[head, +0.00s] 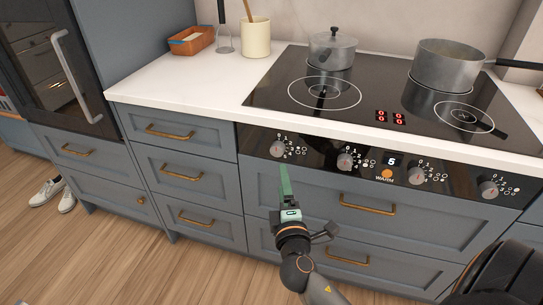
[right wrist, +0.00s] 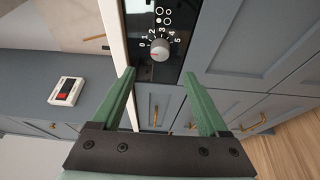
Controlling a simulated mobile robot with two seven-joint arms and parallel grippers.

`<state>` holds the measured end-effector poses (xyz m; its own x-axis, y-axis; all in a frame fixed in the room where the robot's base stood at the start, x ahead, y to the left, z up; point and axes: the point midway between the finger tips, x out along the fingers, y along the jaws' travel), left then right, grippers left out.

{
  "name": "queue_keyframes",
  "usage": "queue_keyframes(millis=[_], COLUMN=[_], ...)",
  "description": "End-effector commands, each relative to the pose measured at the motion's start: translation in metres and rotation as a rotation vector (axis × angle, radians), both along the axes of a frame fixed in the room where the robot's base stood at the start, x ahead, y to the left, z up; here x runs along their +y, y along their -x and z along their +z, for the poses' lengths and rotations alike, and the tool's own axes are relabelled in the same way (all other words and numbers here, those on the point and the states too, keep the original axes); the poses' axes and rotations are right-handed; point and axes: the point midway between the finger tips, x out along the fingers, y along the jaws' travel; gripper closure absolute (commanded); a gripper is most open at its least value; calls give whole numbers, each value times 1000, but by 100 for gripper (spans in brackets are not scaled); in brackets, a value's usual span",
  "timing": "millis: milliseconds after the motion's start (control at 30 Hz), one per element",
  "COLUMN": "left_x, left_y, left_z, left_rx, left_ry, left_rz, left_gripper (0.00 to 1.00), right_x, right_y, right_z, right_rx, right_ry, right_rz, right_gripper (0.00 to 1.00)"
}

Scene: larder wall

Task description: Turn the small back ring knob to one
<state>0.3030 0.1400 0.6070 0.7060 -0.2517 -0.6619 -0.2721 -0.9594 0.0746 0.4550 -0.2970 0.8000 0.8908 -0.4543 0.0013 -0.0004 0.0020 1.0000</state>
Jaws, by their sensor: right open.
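The cooker's black panel (head: 318,152) carries several grey knobs in a row, each beside numbers and a ring diagram. My right gripper (head: 285,172) is open just below the leftmost knob (head: 277,148). In the right wrist view the gripper (right wrist: 158,76) is open and empty, and a grey knob (right wrist: 159,50) sits beyond and between the fingertips, apart from them. Its red mark points left, near the 0 end of its 0 to 5 scale. The ring diagrams are too small to tell which knob serves the small back ring. My left gripper is not in view.
A lidded pot (head: 333,50) and a saucepan (head: 450,68) cover the back rings of the glass hob (head: 385,88). Red digits glow on the glass. Drawer handles (head: 367,205) stick out below the panel. A cream utensil jar (head: 256,38) stands on the worktop.

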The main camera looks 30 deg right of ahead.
Motion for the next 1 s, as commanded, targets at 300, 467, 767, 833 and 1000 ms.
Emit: queue_keyframes(millis=[300,467,767,833,1000], left_x=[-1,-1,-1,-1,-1], left_y=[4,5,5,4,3], left_z=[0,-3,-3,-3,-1], left_rx=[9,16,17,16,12], left_ry=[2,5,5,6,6], left_rz=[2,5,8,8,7], left_gripper=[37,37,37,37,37], right_x=[-30,-41,-49,-49,-49], right_y=[-58,-80,-96,-96,-96], right_z=[2,1,0,0,0], right_rx=[-2,0,1,1,1], right_ry=[1,-1,-3,-3,-3], right_rz=[0,1,1,1,1], right_gripper=[22,22,22,22,26])
